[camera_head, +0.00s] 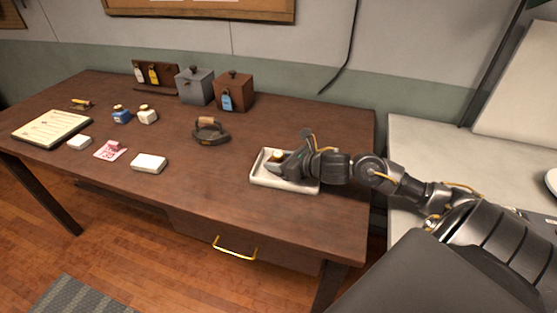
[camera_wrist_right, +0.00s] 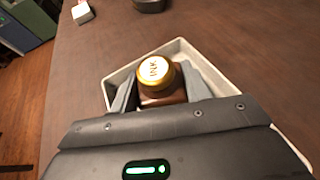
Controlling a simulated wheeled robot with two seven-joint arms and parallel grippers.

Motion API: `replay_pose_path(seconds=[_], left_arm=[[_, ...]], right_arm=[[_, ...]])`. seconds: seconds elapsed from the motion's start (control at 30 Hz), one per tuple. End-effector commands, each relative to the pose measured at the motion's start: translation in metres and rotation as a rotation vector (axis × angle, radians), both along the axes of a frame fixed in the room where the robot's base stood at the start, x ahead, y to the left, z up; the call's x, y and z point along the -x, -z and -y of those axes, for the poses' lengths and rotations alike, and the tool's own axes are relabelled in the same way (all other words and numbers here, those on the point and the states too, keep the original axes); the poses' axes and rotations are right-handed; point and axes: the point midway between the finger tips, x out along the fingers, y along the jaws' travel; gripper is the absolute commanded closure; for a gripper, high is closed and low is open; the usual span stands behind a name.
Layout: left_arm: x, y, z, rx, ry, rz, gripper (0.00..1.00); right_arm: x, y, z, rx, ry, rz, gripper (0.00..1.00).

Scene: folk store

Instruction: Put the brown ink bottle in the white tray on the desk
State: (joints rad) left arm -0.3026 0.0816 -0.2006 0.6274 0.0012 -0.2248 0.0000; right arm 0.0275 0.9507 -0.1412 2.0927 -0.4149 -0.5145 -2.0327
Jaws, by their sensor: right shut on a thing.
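The white tray (camera_head: 285,184) lies on the right part of the brown desk, and its rim also shows in the right wrist view (camera_wrist_right: 183,46). My right gripper (camera_head: 279,162) reaches in over the tray from the right. In the right wrist view its fingers (camera_wrist_right: 160,90) are closed on the sides of the brown ink bottle (camera_wrist_right: 163,96), which has a gold-rimmed cap with a white top (camera_wrist_right: 152,69). The bottle is over or inside the tray; whether its base touches the tray floor is hidden. My left gripper is not in view.
A dark iron-like object (camera_head: 210,132) stands left of the tray. The desk's front right is clear.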

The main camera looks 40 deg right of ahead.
Motion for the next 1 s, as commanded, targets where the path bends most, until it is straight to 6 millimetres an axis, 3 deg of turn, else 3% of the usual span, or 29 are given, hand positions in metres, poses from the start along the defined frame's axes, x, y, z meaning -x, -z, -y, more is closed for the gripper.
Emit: replay_pose_path(seconds=[0.13, 0.17, 0.3, 0.67, 1.0], left_arm=[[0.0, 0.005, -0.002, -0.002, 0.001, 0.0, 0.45], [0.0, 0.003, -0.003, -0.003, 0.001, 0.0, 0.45], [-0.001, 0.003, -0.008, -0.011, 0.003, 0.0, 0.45], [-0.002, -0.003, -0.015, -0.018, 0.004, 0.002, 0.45], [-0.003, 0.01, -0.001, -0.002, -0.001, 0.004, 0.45]], right_arm=[[0.0, 0.003, 0.0, 0.001, 0.0, 0.001, 0.79], [0.0, 0.002, 0.0, 0.001, 0.0, 0.0, 0.49], [0.0, 0.002, 0.0, 0.0, 0.0, 0.0, 0.31], [0.0, -0.002, 0.0, 0.0, 0.0, 0.0, 0.31], [0.047, -0.016, 0.014, 0.006, -0.001, -0.005, 0.31]])
